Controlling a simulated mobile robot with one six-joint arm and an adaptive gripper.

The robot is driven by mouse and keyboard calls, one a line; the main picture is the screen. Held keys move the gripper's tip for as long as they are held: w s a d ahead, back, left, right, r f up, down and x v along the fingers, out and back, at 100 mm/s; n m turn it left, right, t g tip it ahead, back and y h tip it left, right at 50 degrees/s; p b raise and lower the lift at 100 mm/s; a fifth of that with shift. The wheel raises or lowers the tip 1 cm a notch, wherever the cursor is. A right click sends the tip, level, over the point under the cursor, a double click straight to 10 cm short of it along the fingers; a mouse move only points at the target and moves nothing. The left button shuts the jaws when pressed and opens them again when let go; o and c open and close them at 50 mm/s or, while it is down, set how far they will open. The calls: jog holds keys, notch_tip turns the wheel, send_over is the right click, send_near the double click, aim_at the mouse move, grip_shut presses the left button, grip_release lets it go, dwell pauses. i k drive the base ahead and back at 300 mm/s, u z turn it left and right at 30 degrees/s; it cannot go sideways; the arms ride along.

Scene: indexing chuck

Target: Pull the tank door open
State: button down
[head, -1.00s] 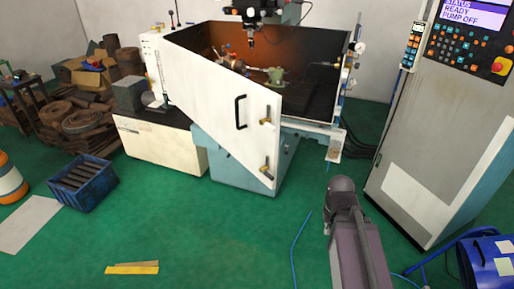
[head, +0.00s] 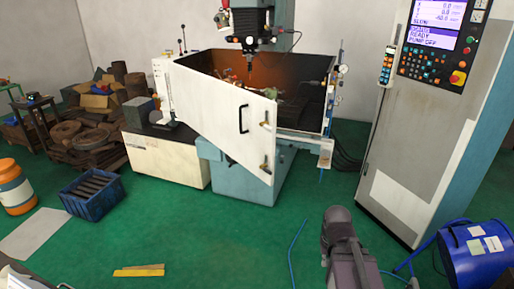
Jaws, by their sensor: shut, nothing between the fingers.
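The tank door (head: 215,112) is a white panel in the middle of the head view. It stands swung out at an angle from the tank (head: 305,95), with its right edge toward me and a gap to the tank's right side. A black door handle (head: 243,119) is on its outer face. Two brass latches (head: 265,167) sit along its free edge. The tank's dark and brownish inside shows over the door, with small fixtures in it. A grey link of my arm shows at the lower right, apart from the door. My gripper is not visible.
A control cabinet (head: 425,140) stands at the right, with a blue drum (head: 470,252) in front of it. A blue crate (head: 92,196) and an orange-white container (head: 14,188) are at the left. A yellow piece (head: 138,271) lies on the floor. Green floor before the door is clear.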

aim_at(229, 117)
jog(key=k, duration=0.45)
jog(key=z, duration=0.45)
jog(key=i, duration=1.65)
jog(key=u, duration=0.1)
